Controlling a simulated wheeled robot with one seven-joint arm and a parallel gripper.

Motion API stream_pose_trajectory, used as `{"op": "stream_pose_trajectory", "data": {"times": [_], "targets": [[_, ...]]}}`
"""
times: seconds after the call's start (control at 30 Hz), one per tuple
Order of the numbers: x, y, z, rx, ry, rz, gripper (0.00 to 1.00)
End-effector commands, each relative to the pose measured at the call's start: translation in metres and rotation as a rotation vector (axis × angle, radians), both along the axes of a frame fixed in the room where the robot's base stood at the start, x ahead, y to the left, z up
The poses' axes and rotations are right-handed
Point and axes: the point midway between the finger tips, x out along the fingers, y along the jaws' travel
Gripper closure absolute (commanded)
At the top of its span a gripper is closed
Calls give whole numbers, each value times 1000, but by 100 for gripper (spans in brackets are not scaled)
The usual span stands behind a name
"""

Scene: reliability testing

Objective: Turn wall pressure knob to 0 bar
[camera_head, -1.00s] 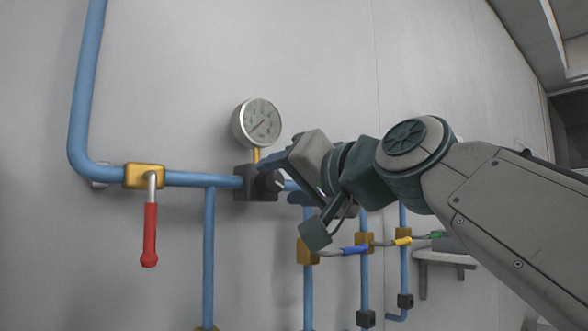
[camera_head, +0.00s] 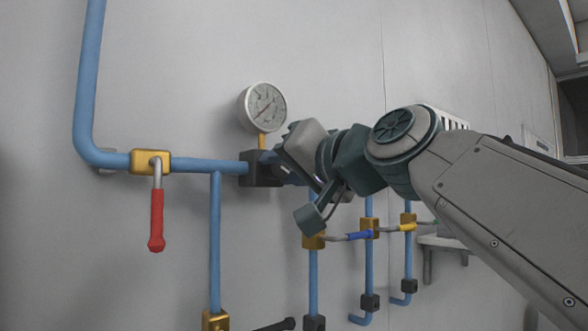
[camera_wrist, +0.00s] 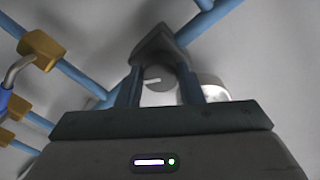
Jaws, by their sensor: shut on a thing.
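The pressure knob (camera_wrist: 157,76) is a dark grey round knob with a white line, seen in the wrist view between the two fingers. My gripper (camera_head: 279,168) is shut on it, with one blue finger on either side in the wrist view (camera_wrist: 160,90). In the head view my gripper hides the knob; the dark valve block (camera_head: 258,170) behind it shows on the blue pipe. The round white pressure gauge (camera_head: 264,108) sits above the block. Its needle appears to point to the lower left; the numbers are too small to read.
A red-handled lever valve (camera_head: 156,220) hangs down on the pipe to the left. The wall (camera_head: 330,50) above the gauge is clear.

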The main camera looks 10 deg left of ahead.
Motion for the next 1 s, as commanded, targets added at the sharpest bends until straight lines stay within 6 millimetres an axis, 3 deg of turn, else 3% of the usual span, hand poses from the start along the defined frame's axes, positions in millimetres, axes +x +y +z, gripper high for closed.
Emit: {"op": "stream_pose_trajectory", "data": {"times": [0.27, 1.0], "targets": [[0, 0, -4, -97, -115, 0, 89], [2, -1, -3, -546, -641, -3, 89]]}}
